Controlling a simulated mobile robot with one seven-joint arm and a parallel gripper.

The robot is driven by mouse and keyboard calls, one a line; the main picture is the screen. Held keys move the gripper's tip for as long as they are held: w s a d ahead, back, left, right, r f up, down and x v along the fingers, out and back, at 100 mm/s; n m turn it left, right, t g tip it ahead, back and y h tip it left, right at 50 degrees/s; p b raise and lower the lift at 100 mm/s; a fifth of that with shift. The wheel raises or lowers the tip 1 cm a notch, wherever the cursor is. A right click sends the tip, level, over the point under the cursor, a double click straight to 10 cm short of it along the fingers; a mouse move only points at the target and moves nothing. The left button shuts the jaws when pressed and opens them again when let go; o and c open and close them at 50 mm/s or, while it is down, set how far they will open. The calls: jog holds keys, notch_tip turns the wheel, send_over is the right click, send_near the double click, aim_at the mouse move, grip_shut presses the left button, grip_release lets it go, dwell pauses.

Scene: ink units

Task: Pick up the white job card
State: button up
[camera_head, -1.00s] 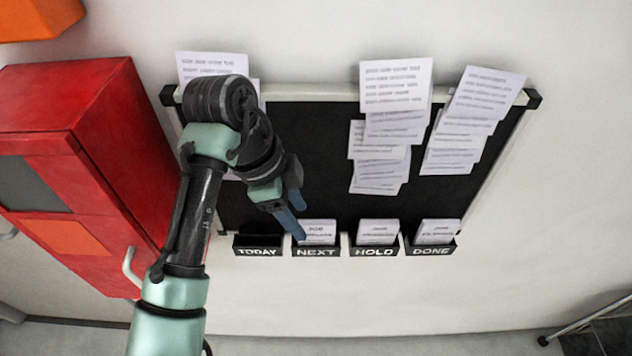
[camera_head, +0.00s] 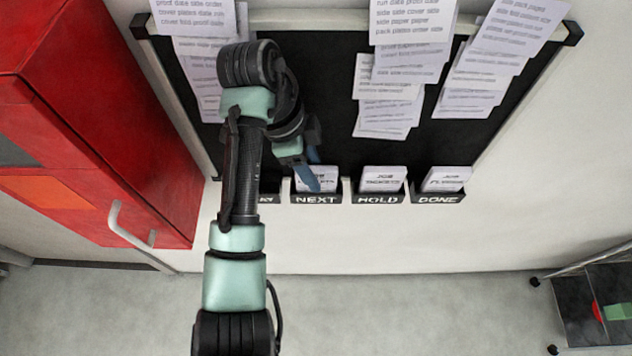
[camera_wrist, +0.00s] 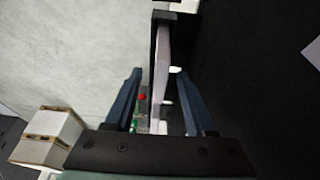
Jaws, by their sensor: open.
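White job cards stand in the labelled pockets of the black board: one in the NEXT pocket (camera_head: 316,198), with its card (camera_head: 322,174) partly behind my fingers, one in HOLD (camera_head: 384,176) and one in DONE (camera_head: 447,178). My gripper (camera_head: 313,180) is open at the NEXT card in the head view. In the wrist view my two blue fingers (camera_wrist: 159,74) stand apart, with a pale card edge (camera_wrist: 163,50) and a dark pocket wall seen edge-on between them. Whether the fingers touch the card cannot be told.
The black board (camera_head: 310,110) carries several clipped paper sheets (camera_head: 405,60) above the pockets. My arm hides most of the TODAY pocket (camera_head: 267,198). A red cabinet (camera_head: 110,130) with a handle stands at left. A cart (camera_head: 600,305) stands at lower right. Open floor lies below.

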aim_at(321, 178)
jog(key=shift+s+d+f+b, duration=0.15)
jog(key=shift+d+f, duration=0.15)
jog(key=shift+f, duration=0.2)
jog(key=shift+w+d+f+b, duration=0.15)
jog(key=shift+d+f, duration=0.1)
jog(key=shift+f, duration=0.2)
jog(key=shift+p+x, duration=0.5)
jog(key=shift+x, duration=0.45)
grip_shut()
